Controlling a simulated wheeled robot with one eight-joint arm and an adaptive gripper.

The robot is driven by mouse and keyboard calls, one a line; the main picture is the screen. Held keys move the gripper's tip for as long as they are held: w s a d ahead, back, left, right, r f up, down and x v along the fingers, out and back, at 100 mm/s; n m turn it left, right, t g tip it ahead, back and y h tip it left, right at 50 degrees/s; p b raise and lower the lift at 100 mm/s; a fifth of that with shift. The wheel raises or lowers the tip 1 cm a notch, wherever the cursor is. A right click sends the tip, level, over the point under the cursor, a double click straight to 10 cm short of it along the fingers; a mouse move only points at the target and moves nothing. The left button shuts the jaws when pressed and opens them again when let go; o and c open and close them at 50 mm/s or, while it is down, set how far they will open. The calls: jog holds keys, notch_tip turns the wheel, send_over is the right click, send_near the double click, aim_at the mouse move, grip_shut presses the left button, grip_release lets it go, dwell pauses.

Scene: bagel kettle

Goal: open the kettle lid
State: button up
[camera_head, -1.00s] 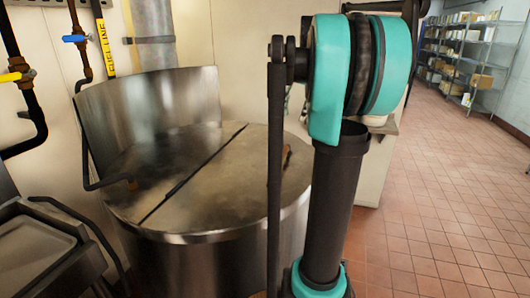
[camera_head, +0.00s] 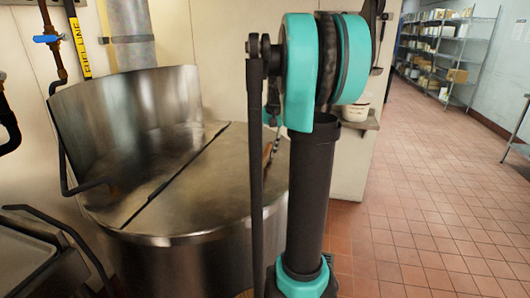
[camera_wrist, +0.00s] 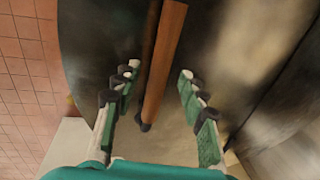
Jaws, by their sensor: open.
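The kettle (camera_head: 185,262) is a large round steel vessel at the left of the head view. Its flat lid (camera_head: 225,185) is down, with a dark seam across the top and a raised steel back wall behind. A brown bar-shaped handle (camera_wrist: 165,60) stands out in the wrist view; in the head view only a sliver of it (camera_head: 267,155) shows beside my arm. My gripper (camera_wrist: 158,74) is open, with one finger on each side of the handle in the picture. I cannot tell whether either finger touches it.
A wall pipe with a blue valve (camera_head: 47,39) is behind the kettle. A steel tray unit (camera_head: 25,260) stands at the left. A white bucket (camera_head: 356,108) sits on a ledge behind my arm. The tiled floor (camera_head: 430,190) at right is open, with shelving (camera_head: 445,55) beyond.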

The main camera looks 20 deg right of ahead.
jog(key=shift+w+a+f, duration=0.1)
jog(key=shift+a+f, duration=0.05)
jog(key=shift+f, duration=0.75)
grip_shut()
